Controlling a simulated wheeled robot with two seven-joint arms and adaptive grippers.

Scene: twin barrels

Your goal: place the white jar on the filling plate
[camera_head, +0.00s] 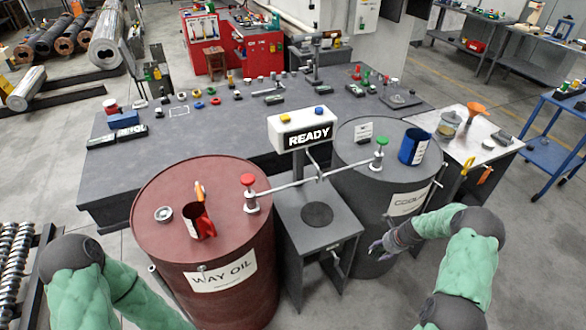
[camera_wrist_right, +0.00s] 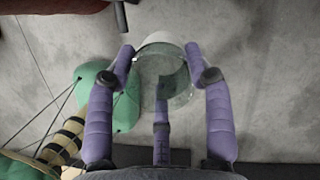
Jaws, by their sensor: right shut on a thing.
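The jar (camera_wrist_right: 165,72) shows in the right wrist view as a clear glass body with a white end. My right gripper (camera_wrist_right: 160,62) has its purple fingers around it and is shut on it. In the head view my right gripper (camera_head: 378,248) is low in front of the grey barrel, to the right of the stand; I cannot make out the jar there. The filling plate (camera_head: 317,213) is a dark round disc on top of the grey stand (camera_head: 290,232) between the two barrels, and it is bare. My left arm enters at lower left, with its gripper out of view.
The red WAY OIL barrel (camera_head: 155,245) is left of the stand and the grey barrel (camera_head: 350,190) right of it. A pipe (camera_head: 290,186) with red and green valves and a READY box (camera_head: 303,130) are above the stand. A red jug (camera_head: 200,222) and blue jug (camera_head: 413,147) stand on the barrels.

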